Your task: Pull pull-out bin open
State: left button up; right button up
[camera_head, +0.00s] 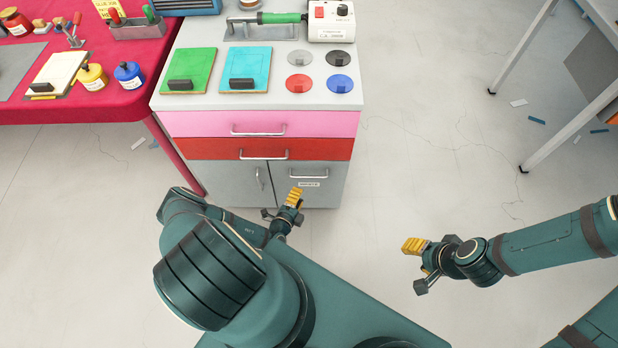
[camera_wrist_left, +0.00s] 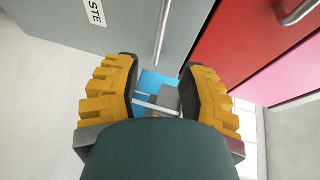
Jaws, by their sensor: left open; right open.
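The pull-out bin (camera_head: 325,190) is the grey front at the lower right of the cabinet, flush with its neighbours, with a small label. Its bar handle (camera_head: 309,173) runs across its top. In the left wrist view, turned sideways, the bin front (camera_wrist_left: 125,28) fills the top and its handle (camera_wrist_left: 163,32) stands above the fingers. My left gripper (camera_head: 294,198) is before the lower part of the bin; in the wrist view its yellow fingers (camera_wrist_left: 160,95) are apart, short of the handle. My right gripper (camera_head: 414,246) is open, empty, over the floor at right.
A red drawer (camera_head: 200,149) and a pink drawer (camera_head: 200,124) sit above the bin, and a grey door (camera_head: 225,180) with an upright handle is to its left. A red table (camera_head: 130,108) adjoins at left. The floor (camera_head: 420,150) right of the cabinet is clear.

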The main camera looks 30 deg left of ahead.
aim_at(309, 177)
pick_arm(q)
jog(key=b+x, duration=0.2)
jog(key=x, duration=0.8)
jog(key=shift+w+d+f, duration=0.1)
jog(key=shift+w, duration=0.1)
jog(key=shift+c, duration=0.4)
grip_shut()
